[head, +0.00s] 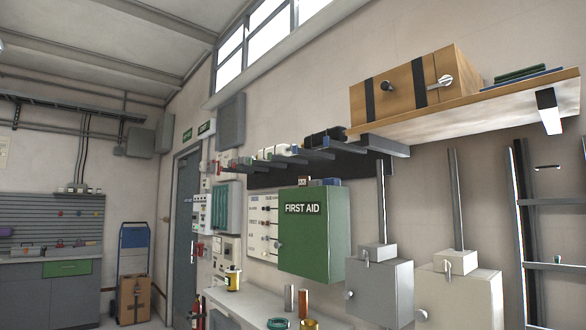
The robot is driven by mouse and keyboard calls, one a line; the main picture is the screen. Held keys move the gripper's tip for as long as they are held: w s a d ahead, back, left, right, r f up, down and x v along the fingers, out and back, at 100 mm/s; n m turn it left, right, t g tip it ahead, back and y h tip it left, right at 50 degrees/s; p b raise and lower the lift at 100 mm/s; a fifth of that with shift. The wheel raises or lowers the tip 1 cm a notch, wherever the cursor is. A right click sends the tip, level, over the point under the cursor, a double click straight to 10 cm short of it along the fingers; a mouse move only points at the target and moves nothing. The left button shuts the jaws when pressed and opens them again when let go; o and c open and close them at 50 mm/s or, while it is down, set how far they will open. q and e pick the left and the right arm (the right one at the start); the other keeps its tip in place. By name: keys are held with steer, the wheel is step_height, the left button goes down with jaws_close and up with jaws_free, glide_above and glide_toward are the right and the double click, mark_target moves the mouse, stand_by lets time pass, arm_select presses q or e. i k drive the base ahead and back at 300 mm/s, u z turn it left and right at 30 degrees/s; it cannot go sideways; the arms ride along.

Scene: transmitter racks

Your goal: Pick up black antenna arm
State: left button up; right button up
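I cannot pick out a black antenna arm with certainty. Two boxes with upright poles stand at the lower right of the head view: a grey box (379,291) with a dark grey pole (381,205), and a cream box (458,297) with a grey pole (455,205). Each pole rises from a small block on top of its box. A white lever-like piece shows on the front of each small block. Neither of my grippers is in view.
A green first aid cabinet (312,235) hangs left of the boxes. A wooden shelf (470,103) above holds a wooden case (408,84). A dark ladder-like rack (527,235) stands at right. A white counter (258,302) holds several cylinders. A blue hand truck (133,241) stands far left.

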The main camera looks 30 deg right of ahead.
mark_target(314, 142)
steer(key=i, duration=1.85)
steer(key=z, duration=2.6)
